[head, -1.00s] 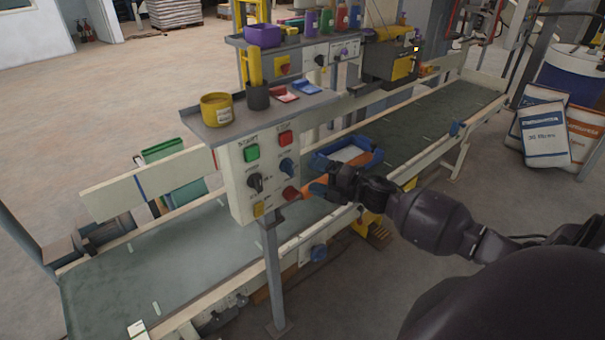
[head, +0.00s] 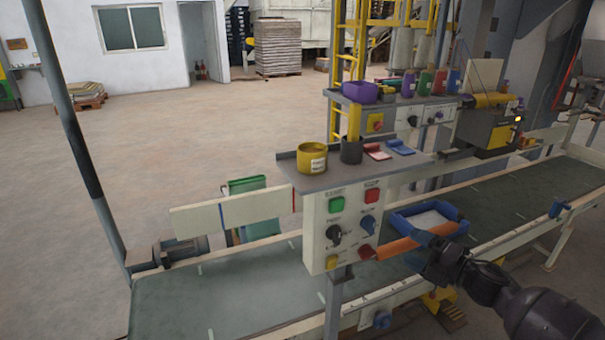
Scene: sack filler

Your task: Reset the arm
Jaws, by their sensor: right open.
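My right gripper (head: 432,264) is dark and comes in from the lower right. It is open, in front of the conveyor's near side, just below a blue frame (head: 455,214) with a whitish sheet inside. An orange bar (head: 408,244) lies along the near side of that frame, close behind the gripper. I cannot tell whether the gripper touches the bar or the frame. My left gripper is not in view.
A control panel (head: 342,232) with coloured buttons and knobs stands left of the gripper, under a shelf with a yellow tub (head: 312,158). The green conveyor belt (head: 230,290) runs past it. Open floor (head: 200,140) lies beyond.

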